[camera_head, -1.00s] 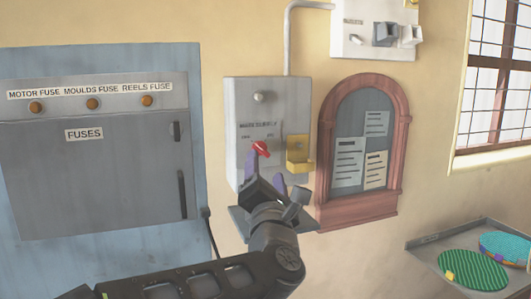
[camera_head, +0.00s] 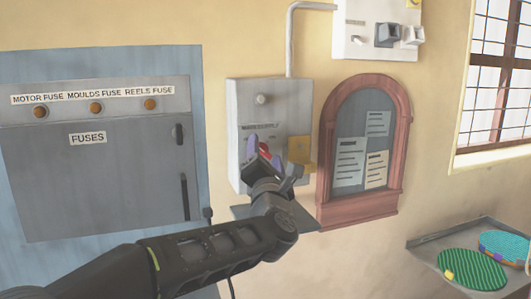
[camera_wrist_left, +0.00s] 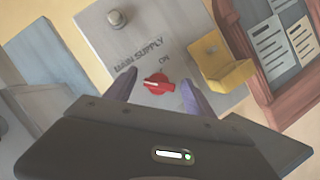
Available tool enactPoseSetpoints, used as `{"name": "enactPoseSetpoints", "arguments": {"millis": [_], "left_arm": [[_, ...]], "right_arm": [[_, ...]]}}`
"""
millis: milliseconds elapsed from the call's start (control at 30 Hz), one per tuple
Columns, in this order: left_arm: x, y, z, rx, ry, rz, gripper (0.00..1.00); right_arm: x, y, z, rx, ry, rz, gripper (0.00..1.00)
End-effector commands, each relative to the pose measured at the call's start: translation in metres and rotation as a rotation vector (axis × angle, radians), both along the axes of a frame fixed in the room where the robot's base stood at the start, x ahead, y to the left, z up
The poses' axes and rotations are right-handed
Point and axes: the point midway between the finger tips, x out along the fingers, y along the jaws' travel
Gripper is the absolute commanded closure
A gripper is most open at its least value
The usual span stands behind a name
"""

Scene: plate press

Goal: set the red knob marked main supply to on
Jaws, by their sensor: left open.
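The red knob (camera_wrist_left: 158,84) sits on the grey main supply box (camera_head: 300,117), below the printed "MAIN SUPPLY". In the left wrist view its bar lies nearly across the picture, with a pale mark toward its left end. The word "ON" is above and right of it; I cannot read an off label. My left gripper (camera_head: 272,158) is open in front of the knob. In the left wrist view its two fingers (camera_wrist_left: 158,90) lie either side of the knob; contact is not clear. In the head view the gripper partly hides the knob (camera_head: 264,147).
A yellow bracket (camera_head: 299,150) sticks out just right of the knob. A grey round button (camera_head: 262,99) is above it. A grey shelf (camera_head: 247,212) juts out below. A wooden-framed notice board (camera_head: 326,180) is at right, the fuse cabinet (camera_head: 90,190) at left.

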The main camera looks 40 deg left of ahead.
Motion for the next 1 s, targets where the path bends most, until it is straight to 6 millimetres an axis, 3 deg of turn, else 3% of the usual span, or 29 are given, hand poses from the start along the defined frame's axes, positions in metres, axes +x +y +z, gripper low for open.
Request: {"name": "enactPoseSetpoints", "arguments": {"millis": [133,867,1000], "left_arm": [[-0.0002,-0.0002,-0.0001,0.000,0.000,0.000,0.39],[-0.0003,-0.0004,-0.0001,0.000,0.000,0.000,0.99],[-0.0003,-0.0004,0.0000,0.001,0.002,0.000,1.00]], "right_arm": [[0.0000,0.0000,-0.0002,0.000,0.000,0.000,1.00],[0.0000,0.0000,-0.0002,0.000,0.000,0.000,1.00],[0.0000,-0.0001,0.0000,0.000,0.000,0.000,1.00]]}}
